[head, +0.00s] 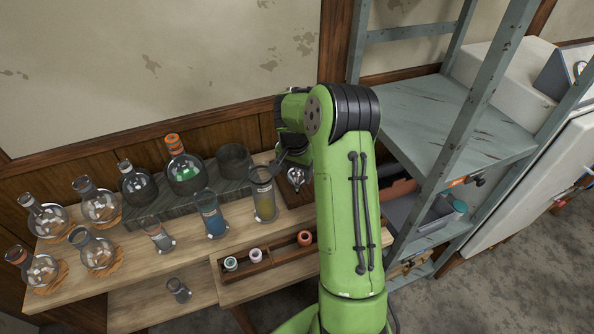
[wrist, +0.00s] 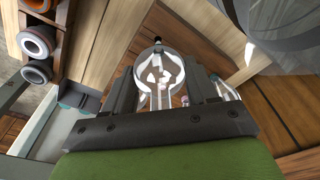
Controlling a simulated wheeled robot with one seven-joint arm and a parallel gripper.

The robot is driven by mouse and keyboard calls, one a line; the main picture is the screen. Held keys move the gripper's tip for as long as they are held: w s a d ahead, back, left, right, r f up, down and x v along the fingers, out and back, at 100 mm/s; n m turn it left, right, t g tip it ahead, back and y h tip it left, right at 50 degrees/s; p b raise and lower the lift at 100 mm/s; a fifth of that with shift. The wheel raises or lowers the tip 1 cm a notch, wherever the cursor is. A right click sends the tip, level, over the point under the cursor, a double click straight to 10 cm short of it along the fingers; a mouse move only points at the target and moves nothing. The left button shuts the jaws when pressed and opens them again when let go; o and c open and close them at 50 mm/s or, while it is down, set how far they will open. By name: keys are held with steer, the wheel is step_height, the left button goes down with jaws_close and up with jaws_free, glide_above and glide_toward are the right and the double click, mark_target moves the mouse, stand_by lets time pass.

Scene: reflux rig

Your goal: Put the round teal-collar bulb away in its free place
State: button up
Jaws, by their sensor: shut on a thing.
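My gripper (head: 282,163) is shut on a round clear glass bulb (head: 296,177) at the right end of the bench, partly behind my green arm. In the wrist view the bulb (wrist: 159,73) sits between the two dark fingers, round end pointing away and a small dark tip at its far end. Its collar colour cannot be made out. In the head view the bulb shows over a dark brown tray or board (head: 297,197). I cannot tell whether it touches it. My arm hides part of this area.
Round flasks (head: 100,206) stand on cork rings at the left. A grey riser (head: 150,209) carries a dark flask, a green-filled flask and a dark open pot (head: 234,160). Glass cylinders (head: 264,196) stand in front. A wooden rack (head: 275,262) holds coloured collars. A blue-grey shelf (head: 440,125) is at right.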

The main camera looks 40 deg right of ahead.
mark_target(294, 175)
steer(key=shift+f+b, duration=0.4)
steer(key=shift+f, duration=0.4)
steer(key=shift+f+b, duration=0.35)
steer(key=shift+f, duration=0.1)
steer(key=o, duration=1)
steer(key=r+p, duration=0.1)
steer(key=r, duration=0.4)
steer(key=a+r+p, duration=0.1)
steer(key=r, duration=0.4)
steer(key=s+r+p, duration=0.1)
steer(key=r, duration=0.4)
steer(key=shift+a+r, duration=0.35)
